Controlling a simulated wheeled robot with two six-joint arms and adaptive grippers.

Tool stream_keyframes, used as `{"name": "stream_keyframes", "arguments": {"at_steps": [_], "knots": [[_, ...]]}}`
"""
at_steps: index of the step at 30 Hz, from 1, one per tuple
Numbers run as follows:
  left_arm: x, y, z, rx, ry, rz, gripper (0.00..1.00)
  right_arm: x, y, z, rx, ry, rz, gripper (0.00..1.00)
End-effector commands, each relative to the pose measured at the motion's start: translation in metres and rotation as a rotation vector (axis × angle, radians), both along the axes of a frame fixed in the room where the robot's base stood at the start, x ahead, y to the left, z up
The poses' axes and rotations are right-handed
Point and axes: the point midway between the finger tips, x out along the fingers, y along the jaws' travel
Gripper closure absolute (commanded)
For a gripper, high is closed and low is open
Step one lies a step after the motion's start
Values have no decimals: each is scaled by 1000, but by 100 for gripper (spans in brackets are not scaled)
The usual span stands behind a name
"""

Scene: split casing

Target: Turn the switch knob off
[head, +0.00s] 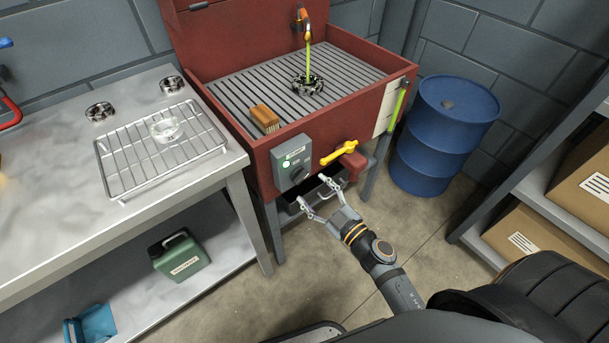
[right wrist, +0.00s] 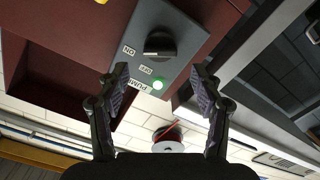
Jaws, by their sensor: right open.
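The switch knob (right wrist: 160,45) is dark and round, on a grey switch box (head: 291,163) at the front of the red wash basin. In the right wrist view its pale mark points toward the ON label (right wrist: 129,50); the OFF label (right wrist: 146,69) is beside it. My right gripper (head: 312,189) is open and empty, just in front of and below the box. In the right wrist view its fingers (right wrist: 160,72) are apart on either side of the box, not touching the knob. My left gripper is not in view.
A yellow valve lever (head: 340,152) and a red fitting (head: 353,163) stick out right of the box. A brush (head: 264,118) lies on the basin (head: 240,80). A steel bench (head: 60,150) with a wire rack stands left; a blue drum (head: 440,135) stands right.

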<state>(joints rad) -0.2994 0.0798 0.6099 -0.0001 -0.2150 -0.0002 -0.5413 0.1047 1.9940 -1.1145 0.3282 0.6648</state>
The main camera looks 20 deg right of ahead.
Motion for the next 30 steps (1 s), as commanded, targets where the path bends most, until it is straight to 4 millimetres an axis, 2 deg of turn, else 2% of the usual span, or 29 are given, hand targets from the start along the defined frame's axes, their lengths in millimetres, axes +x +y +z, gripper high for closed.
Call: {"name": "stream_keyframes", "arguments": {"at_steps": [3, 7, 18, 30], "knots": [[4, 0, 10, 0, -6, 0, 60, 23, 8, 4, 1, -2, -2, 34], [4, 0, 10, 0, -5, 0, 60, 38, 13, 0, -1, -1, -1, 34], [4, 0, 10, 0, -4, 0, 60, 45, 16, -1, -2, 0, -1, 34], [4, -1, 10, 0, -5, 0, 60, 45, 16, -1, -2, 0, -1, 88]]}}
